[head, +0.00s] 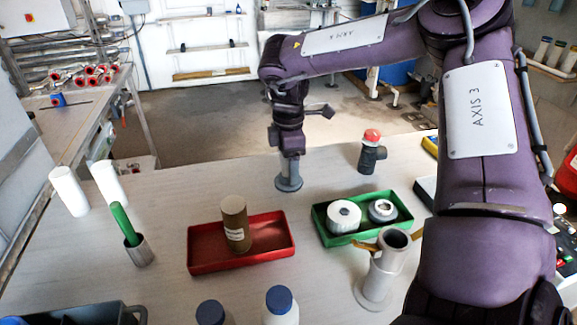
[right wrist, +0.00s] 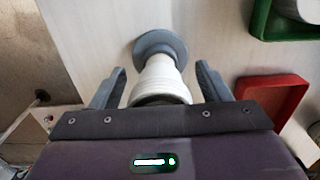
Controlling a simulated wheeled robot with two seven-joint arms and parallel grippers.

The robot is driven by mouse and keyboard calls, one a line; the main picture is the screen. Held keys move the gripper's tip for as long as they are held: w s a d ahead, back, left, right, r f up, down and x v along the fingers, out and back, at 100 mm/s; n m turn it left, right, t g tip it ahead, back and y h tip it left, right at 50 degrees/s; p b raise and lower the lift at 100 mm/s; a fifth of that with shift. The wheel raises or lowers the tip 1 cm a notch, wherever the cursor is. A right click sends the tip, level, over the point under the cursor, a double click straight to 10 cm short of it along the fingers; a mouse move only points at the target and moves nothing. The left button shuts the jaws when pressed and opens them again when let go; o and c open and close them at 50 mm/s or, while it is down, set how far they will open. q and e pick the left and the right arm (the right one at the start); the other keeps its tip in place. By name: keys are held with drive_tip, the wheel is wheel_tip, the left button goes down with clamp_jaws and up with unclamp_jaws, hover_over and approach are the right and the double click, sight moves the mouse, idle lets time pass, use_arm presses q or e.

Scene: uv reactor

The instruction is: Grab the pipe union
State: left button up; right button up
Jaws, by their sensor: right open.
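A grey-and-white fitting that I take to be the pipe union (head: 288,184) stands upright on the table under my right gripper (head: 289,152) in the head view; its wide round base shows and its upper part is mostly hidden. In the right wrist view the fitting (right wrist: 160,76) has a grey disc at the far end and a white collar nearer the palm. It lies between the two spread fingers of the right gripper (right wrist: 161,82). The fingers are open, with a visible gap on each side of it. My left gripper is not in view.
A red tray (head: 205,263) with a brown cylinder (head: 235,222) and a green tray (head: 322,232) with two white round parts stand in front. A red-topped dark fitting (head: 372,152) stands to the right. White cylinders (head: 69,191) stand at the left.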

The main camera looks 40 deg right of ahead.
drive_tip(key=c, duration=1.2)
